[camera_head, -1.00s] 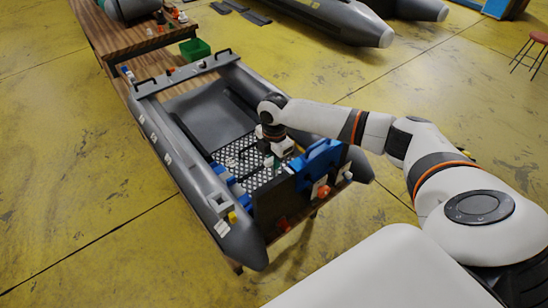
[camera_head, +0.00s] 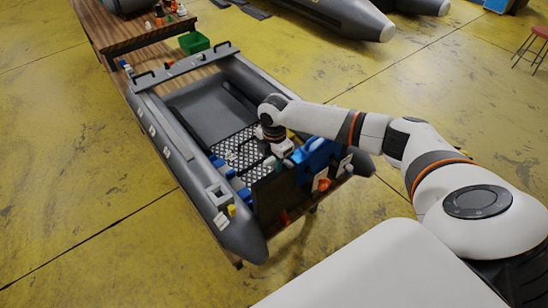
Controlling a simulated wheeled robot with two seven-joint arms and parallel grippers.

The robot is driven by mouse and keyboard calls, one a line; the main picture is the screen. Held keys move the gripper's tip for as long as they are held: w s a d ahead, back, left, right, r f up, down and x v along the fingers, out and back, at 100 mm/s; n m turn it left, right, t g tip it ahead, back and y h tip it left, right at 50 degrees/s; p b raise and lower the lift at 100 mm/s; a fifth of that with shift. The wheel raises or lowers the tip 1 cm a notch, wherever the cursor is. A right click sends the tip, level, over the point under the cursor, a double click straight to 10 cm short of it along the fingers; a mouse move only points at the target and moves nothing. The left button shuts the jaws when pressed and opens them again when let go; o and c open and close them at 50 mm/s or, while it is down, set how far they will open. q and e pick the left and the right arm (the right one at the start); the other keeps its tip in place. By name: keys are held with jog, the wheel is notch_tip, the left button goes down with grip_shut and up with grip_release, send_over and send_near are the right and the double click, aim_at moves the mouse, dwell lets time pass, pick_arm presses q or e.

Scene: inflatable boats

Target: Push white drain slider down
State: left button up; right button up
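The grey inflatable boat (camera_head: 182,150) lies with its dark transom (camera_head: 272,198) towards me. My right arm reaches over the boat's right tube, and my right gripper (camera_head: 284,158) points down inside the boat, just behind the transom and beside a blue part (camera_head: 316,155). Its fingers are small and partly hidden, so I cannot tell whether they are open or shut. White plates with orange parts (camera_head: 323,184) sit on the near side of the transom. I cannot make out the white drain slider for certain. My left gripper is not in view.
A perforated floor panel (camera_head: 238,150) and blue parts lie inside the boat. A wooden table (camera_head: 125,38) with small items and a green bin (camera_head: 194,42) stand beyond the bow. Yellow floor is clear on the left. A red stool (camera_head: 535,42) stands far right.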

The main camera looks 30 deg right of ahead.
jog(key=shift+o, duration=0.8)
jog(key=shift+r, duration=0.1)
notch_tip(320, 180, up, 5)
jog(key=p, duration=0.5)
jog(key=shift+r, duration=0.15)
jog(key=shift+r+p, duration=0.7)
jog(key=shift+r, duration=0.15)
